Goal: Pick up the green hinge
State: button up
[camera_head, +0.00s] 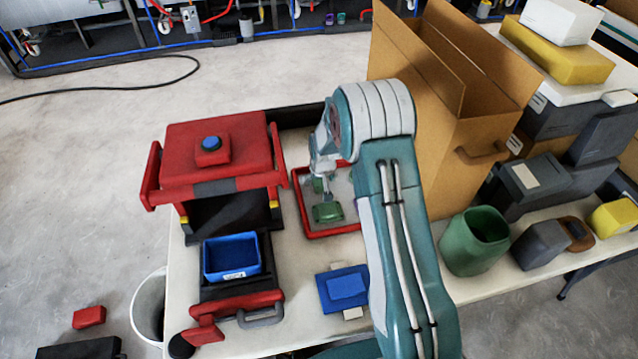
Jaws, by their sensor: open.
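A small green piece (327,213), which looks like the green hinge, lies in a shallow red-rimmed tray (304,213) on the table. Its exact shape is too small to make out. My gripper (321,188) points down over the tray, just above and behind the green piece in the picture. The gripper is open. I cannot tell whether its fingertips touch the piece. My teal and grey arm covers the right part of the tray.
A red machine (222,180) with a blue bin (232,274) stands left of the tray. A blue block (347,287) lies in front. A tall open cardboard box (480,175) and a green container (474,245) stand on the right. Bare table lies between the machine and tray.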

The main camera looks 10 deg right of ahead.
jog(key=c, duration=1.3)
